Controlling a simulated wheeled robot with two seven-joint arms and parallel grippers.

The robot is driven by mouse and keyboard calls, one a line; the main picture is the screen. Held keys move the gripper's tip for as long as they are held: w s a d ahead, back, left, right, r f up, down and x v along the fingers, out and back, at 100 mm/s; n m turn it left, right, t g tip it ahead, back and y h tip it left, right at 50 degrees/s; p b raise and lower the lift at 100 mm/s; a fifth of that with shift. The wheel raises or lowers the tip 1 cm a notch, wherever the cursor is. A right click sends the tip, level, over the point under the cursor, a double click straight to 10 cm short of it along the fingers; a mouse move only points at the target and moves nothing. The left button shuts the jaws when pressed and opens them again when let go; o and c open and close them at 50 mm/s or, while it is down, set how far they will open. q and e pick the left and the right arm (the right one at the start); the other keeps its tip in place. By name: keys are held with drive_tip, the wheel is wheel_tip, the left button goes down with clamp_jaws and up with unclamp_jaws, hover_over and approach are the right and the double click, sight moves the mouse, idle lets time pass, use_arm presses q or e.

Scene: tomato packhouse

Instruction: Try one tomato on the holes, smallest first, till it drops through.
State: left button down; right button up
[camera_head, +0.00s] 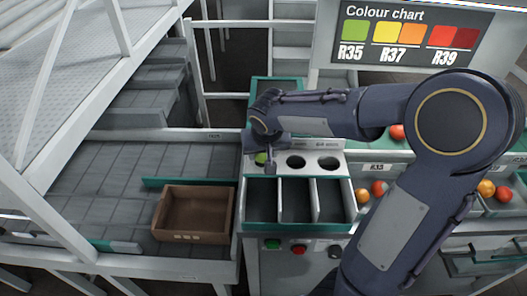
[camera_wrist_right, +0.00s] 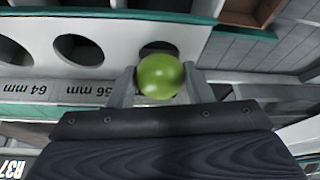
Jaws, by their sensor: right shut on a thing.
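My right gripper (camera_head: 265,160) is shut on a green tomato (camera_wrist_right: 159,76), which also shows in the head view (camera_head: 261,158). The tomato sits between the two fingertips (camera_wrist_right: 159,86) at the left end of the pale hole plate (camera_head: 311,172). In the wrist view it covers the near part of the end hole (camera_wrist_right: 158,47); I cannot tell if it touches the plate. The middle hole (camera_head: 296,162) and the right hole (camera_head: 326,163) are clear. The wrist view shows labels reading 64 mm and apparently 56 mm. My left gripper is not in view.
Three empty compartments (camera_head: 295,225) lie in front of the plate. A brown crate (camera_head: 236,208) stands to their left on the grey table. Several tomatoes (camera_head: 379,188) lie in trays to the right, partly behind my arm. A colour chart (camera_head: 410,38) stands at the back.

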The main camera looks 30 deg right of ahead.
idle(0.4)
drive_tip(key=o, duration=0.8)
idle(1.1)
drive_tip(key=shift+r+p, duration=2.3)
drive_tip(key=shift+r, duration=1.2)
